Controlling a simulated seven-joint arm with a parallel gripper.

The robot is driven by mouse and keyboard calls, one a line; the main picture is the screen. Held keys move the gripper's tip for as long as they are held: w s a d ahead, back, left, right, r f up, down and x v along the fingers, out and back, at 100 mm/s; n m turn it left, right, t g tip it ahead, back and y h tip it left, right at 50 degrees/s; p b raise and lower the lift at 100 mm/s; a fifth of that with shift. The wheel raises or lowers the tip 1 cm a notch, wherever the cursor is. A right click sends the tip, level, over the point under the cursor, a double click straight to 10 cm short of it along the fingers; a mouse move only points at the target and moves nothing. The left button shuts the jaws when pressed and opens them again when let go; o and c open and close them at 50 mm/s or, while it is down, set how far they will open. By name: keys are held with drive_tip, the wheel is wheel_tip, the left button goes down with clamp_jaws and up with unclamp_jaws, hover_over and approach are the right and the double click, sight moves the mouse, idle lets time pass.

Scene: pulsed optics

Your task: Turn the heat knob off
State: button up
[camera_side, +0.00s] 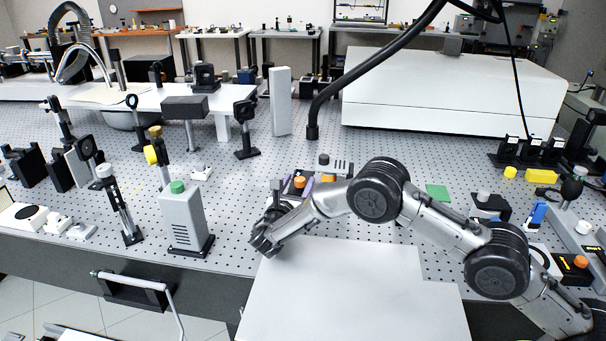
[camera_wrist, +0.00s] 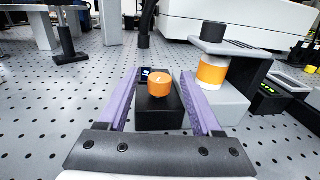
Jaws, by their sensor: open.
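In the wrist view, an orange knob (camera_wrist: 160,84) with a small pale mark on top sits on a black box (camera_wrist: 158,115) on the perforated table. My gripper (camera_wrist: 160,74) is open, with one purple finger to the left of the knob and one to the right. Gaps show between the fingers and the knob. The knob also shows small in the side view (camera_side: 299,181), by my gripper (camera_side: 296,186), partly covered by it. I cannot tell the knob's exact setting.
A grey bracket device (camera_wrist: 245,66) with a black top and an orange-and-white cylinder (camera_wrist: 212,72) stands close to the right finger. A dark hanging hose (camera_side: 312,131) ends behind. A grey box with a green top (camera_side: 182,218) stands left of my gripper. Bare perforated table lies left.

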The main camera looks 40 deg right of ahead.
sight(303, 174)
drive_tip(key=shift+x, duration=2.4)
clamp_jaws()
